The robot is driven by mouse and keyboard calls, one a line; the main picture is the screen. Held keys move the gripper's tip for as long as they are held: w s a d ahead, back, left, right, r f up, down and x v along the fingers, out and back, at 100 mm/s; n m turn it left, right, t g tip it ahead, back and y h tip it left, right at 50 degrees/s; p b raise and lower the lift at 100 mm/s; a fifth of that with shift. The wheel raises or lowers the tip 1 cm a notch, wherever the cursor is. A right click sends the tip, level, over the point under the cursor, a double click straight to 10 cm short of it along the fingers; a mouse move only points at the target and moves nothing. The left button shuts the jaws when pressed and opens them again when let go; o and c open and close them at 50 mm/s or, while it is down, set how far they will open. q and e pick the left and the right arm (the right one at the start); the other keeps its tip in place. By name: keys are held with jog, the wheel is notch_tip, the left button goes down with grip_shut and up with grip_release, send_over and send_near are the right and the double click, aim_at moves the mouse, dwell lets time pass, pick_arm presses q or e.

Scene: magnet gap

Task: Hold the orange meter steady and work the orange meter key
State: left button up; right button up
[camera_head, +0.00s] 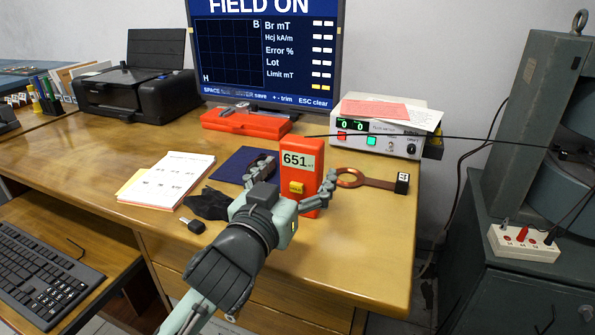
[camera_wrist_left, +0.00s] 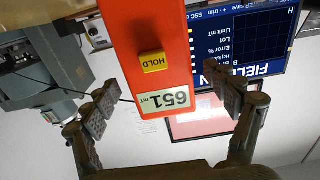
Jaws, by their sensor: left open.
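The orange meter (camera_head: 300,207) stands upright on the desk, with 651 on its display and a yellow HOLD key (camera_head: 297,188) below it. My left gripper (camera_head: 297,172) is open, with one finger on each side of the meter. In the left wrist view the meter (camera_wrist_left: 150,25) appears upside down, with the HOLD key (camera_wrist_left: 153,62) facing the camera. The spread fingers there (camera_wrist_left: 165,95) show visible gaps to the meter's sides. The palm hides part of the desk in front of the meter. My right gripper is not in view.
A copper-coloured ring tool (camera_head: 372,180) lies right of the meter. A dark blue folder (camera_head: 240,166), black cloth (camera_head: 207,203) and papers (camera_head: 180,178) lie to the left. Behind are a red case (camera_head: 245,123), a monitor (camera_head: 265,50) and a white instrument (camera_head: 376,138). The desk's front right is clear.

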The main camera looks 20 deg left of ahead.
pick_arm(q)
jog(key=w, duration=0.4)
jog(key=shift+w+d, duration=0.1)
jog(key=shift+w, duration=0.8)
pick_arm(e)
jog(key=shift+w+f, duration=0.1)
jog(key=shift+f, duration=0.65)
pick_arm(q)
jog(key=c, duration=1.5)
jog(key=shift+c, duration=0.4)
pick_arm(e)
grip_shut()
pick_arm(q)
jog(key=shift+c, duration=0.2)
